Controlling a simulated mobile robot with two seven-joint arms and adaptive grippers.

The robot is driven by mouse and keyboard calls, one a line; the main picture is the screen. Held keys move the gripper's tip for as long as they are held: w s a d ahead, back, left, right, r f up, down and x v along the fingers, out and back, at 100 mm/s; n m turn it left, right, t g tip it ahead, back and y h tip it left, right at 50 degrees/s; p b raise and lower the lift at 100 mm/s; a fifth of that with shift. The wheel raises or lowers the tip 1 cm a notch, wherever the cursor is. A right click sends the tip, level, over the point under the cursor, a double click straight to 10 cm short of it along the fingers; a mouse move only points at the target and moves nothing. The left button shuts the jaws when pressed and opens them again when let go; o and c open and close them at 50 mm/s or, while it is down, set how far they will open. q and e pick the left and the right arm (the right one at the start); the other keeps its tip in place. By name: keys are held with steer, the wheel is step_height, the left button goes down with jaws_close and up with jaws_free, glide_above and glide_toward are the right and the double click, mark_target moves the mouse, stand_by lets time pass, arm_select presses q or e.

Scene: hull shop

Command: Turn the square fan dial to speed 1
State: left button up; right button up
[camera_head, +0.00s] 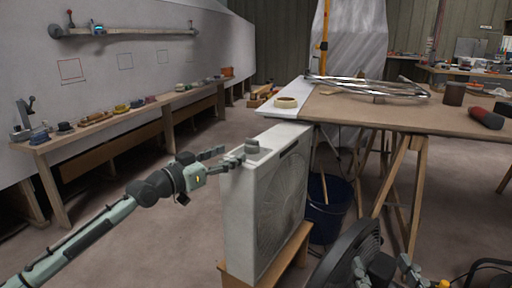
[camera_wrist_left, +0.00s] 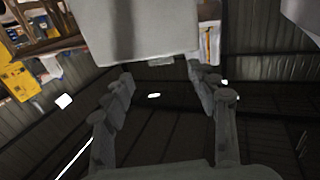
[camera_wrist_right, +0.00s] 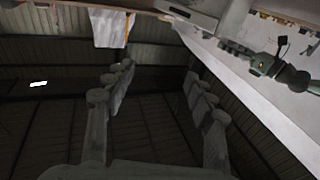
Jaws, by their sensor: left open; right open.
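The square fan (camera_head: 265,205) is a pale box with a round grille, standing upright on a wooden stand in the head view. Its grey dial (camera_head: 252,147) sits on the top face, near the left end; its setting is too small to read. My left gripper (camera_head: 232,156) is open, just left of the dial at about the height of the fan's top. In the left wrist view, a large pale grey shape (camera_wrist_left: 150,35) lies beyond the open fingers; I cannot tell which part it is. My right gripper (camera_head: 392,270) is open and empty at the lower right.
A black round fan (camera_head: 345,258) stands near my right gripper. A blue bucket (camera_head: 328,205) is behind the square fan.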

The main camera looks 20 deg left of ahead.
mark_target(247, 147)
arm_select(q)
steer(key=shift+w+d, duration=0.3)
steer(key=shift+w, duration=0.35)
steer(key=x, duration=0.6)
steer(key=shift+w+d, duration=0.2)
steer(key=shift+w, duration=0.15)
arm_select(e)
steer(key=shift+a+r+t+y, duration=0.15)
steer(key=shift+r+t, duration=0.1)
steer(key=shift+r, duration=0.25)
steer(key=shift+a+r+t+y, duration=0.15)
steer(key=shift+r+t, duration=0.1)
steer(key=shift+r, duration=0.2)
arm_select(q)
steer(key=shift+c, duration=0.3)
arm_select(e)
steer(key=shift+d, duration=0.1)
